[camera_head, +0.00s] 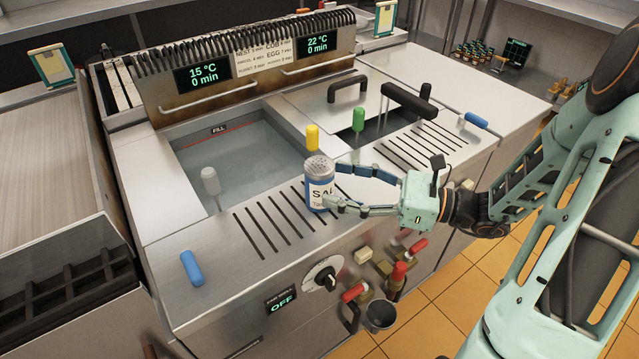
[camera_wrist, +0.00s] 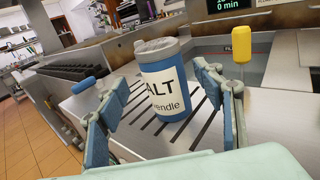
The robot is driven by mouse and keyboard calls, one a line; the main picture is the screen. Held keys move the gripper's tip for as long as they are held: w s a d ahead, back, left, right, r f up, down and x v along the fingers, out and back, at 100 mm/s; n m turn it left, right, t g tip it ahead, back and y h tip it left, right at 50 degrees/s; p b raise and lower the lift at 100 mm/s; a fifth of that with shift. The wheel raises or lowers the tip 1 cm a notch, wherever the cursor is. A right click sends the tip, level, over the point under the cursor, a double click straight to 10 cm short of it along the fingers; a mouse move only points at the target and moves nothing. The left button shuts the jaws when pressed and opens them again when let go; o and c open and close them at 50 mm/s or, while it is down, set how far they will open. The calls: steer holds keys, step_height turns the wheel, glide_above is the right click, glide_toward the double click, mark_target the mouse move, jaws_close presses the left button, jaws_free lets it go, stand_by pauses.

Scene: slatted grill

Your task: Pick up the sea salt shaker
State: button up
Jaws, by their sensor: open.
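The sea salt shaker (camera_head: 318,180) is a blue can with a white label and a grey perforated top. It stands upright on the slatted steel top in the head view. In the wrist view the shaker (camera_wrist: 165,85) shows the label letters "ALT". My gripper (camera_head: 335,188) is open, with one finger on each side of the shaker. In the wrist view my gripper's fingers (camera_wrist: 150,95) flank the can, with a visible gap on the left; contact on the right cannot be told.
A yellow handle (camera_head: 312,136) and a green handle (camera_head: 358,119) rise behind the shaker. A water basin (camera_head: 240,160) lies behind it to the left. A blue handle (camera_head: 192,268) is at the front left. Knobs and red-handled valves (camera_head: 398,275) line the front.

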mark_target(319, 178)
steer(key=x, duration=0.4)
steer(key=shift+w+a, duration=0.3)
steer(key=shift+a, duration=0.05)
steer(key=c, duration=1.4)
